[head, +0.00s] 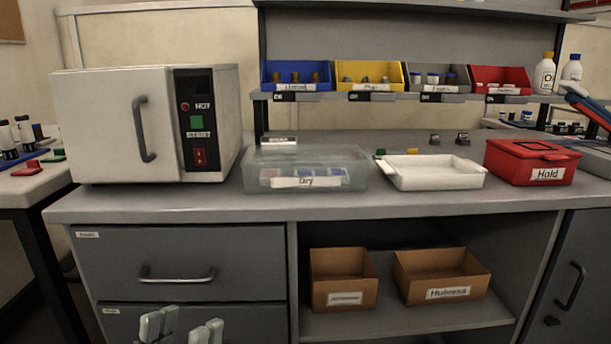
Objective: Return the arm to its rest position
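My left gripper (181,326) shows at the bottom edge of the head view, low in front of the grey drawers. Its pale fingertips are apart with nothing visible between them, and the rest of it is cut off by the frame. It appears clear of the drawer handle (177,275) above it. My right gripper is not in the picture.
The grey bench (300,203) holds a white oven (122,125) with its door shut, a clear "Dry" box (262,160), a white tray (433,184) and a red "Hold" box (510,162). Coloured bins stand on a shelf (452,98). Cardboard boxes (343,262) sit below.

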